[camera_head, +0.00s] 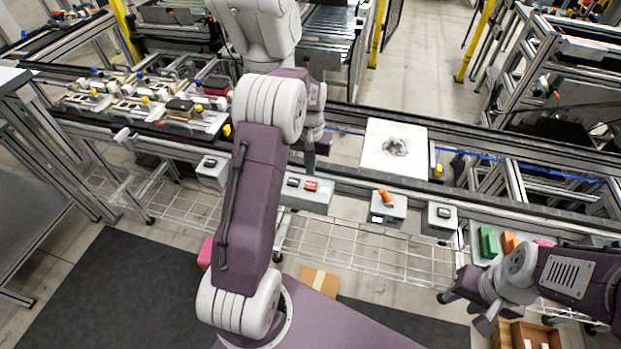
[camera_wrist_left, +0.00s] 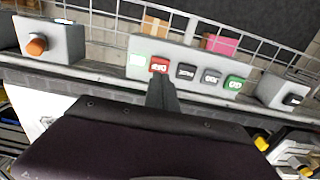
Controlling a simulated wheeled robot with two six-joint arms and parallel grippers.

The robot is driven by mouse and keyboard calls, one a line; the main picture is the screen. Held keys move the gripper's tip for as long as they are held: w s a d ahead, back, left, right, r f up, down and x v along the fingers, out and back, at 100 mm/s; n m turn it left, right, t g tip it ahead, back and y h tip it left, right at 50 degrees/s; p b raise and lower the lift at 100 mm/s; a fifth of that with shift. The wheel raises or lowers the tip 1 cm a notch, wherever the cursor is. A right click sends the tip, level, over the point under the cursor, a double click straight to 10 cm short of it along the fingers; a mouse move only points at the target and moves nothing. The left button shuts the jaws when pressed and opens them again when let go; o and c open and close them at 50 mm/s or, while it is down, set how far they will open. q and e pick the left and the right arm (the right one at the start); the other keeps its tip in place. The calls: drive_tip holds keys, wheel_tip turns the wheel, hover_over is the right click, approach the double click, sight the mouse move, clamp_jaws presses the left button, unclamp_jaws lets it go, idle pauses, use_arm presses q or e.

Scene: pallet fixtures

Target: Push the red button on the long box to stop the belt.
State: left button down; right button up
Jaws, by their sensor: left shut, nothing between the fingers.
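The long grey box (camera_head: 306,198) is fixed on the near rail of the belt line, its left part hidden behind my left arm. Its red button (camera_head: 311,185) shows beside a black one.
A small box with an orange knob (camera_head: 385,196) stands right of the long box, and another grey box (camera_head: 440,217) beyond it. A white plate (camera_head: 393,148) lies on the belt line. Fixtures with parts (camera_head: 150,100) stand at left. A wire shelf (camera_head: 350,245) lies below.

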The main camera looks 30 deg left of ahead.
sight(311, 185)
use_arm(q)
wheel_tip(311, 185, down, 5)
drive_tip(key=shift+w+f, duration=0.1)
drive_tip(key=shift+f, duration=0.3)
drive_tip(key=shift+f, duration=0.1)
